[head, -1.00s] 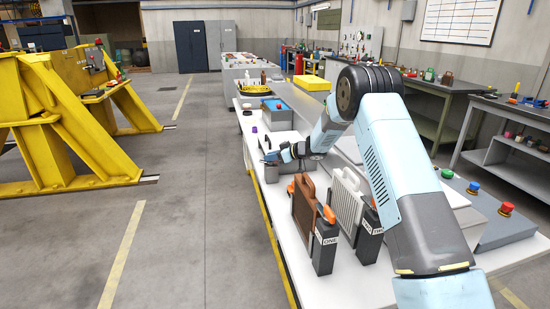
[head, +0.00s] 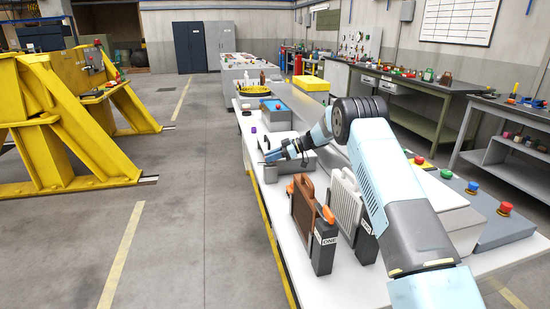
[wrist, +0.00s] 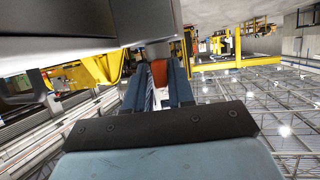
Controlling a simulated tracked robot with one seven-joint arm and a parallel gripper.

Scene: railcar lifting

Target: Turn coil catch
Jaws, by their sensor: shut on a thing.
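My gripper (head: 271,155) is low over the white bench, at the front of a pale grey housing (head: 259,140). In the wrist view, the two blue fingers (wrist: 158,82) are closed around a small orange-brown part (wrist: 160,72) at their tips. This part may be the coil catch; its far side and its pivot are hidden. A grey cylindrical piece (wrist: 157,50) stands just beyond it. In the head view the gripped part is too small and too covered to make out.
A sloped panel (head: 505,228) with coloured buttons is at right. A blue-topped box (head: 277,112) and a yellow coil (head: 255,88) lie farther back.

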